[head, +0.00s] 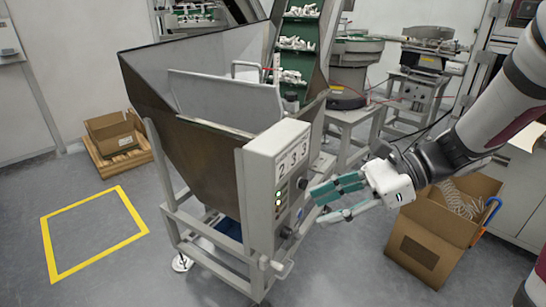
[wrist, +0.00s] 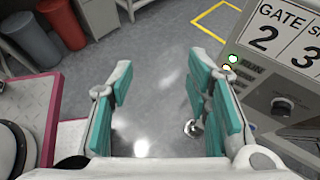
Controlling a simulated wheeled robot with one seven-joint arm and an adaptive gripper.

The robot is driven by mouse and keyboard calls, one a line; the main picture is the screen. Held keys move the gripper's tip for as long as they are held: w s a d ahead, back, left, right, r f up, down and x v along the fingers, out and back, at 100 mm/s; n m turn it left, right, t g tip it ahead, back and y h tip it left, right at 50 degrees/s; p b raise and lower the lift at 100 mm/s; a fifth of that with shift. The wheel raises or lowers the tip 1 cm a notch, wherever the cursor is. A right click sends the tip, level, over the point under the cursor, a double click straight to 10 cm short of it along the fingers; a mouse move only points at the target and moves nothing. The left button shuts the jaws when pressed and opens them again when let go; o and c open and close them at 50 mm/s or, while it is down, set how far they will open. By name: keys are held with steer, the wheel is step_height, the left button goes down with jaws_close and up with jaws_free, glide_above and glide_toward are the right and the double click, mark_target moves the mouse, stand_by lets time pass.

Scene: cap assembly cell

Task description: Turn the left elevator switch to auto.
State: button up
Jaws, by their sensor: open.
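The grey control box (head: 280,172) is on the front of the hopper frame, with number cards on top and small lit lamps on its panel face. A dark knob (head: 303,183) sticks out of that face near my fingertips. A round knob (wrist: 283,107) shows on the panel at the right of the wrist view. I cannot tell which knob is the left elevator switch or how it is set. My gripper (head: 318,206) is open and empty, with teal finger pads pointing at the box. In the wrist view the gripper (wrist: 160,72) has only floor between its fingers, and the panel is right of them.
The metal hopper (head: 205,160) stands behind the box. A cardboard box (head: 435,235) is on the floor below my arm. A yellow floor outline (head: 95,235) and a carton on a pallet (head: 115,140) are at left. Red and grey bins (wrist: 45,35) show in the wrist view.

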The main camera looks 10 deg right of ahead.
steer(key=w+d+f+m+t+y+b, duration=0.2)
steer(key=w+d+f+m+t+b, duration=0.1)
steer(key=w+d+f+m, duration=0.25)
steer(key=m+t+b, duration=0.4)
steer(key=m+t, duration=0.3)
steer(key=m, duration=0.1)
glide_toward(307, 185)
steer(key=shift+n, duration=0.25)
steer(key=b+x, duration=0.3)
steer(key=x, duration=0.6)
steer(key=shift+w+f+b, duration=0.15)
steer(key=shift+w+b, duration=0.05)
steer(key=shift+b, duration=0.1)
jaws_close()
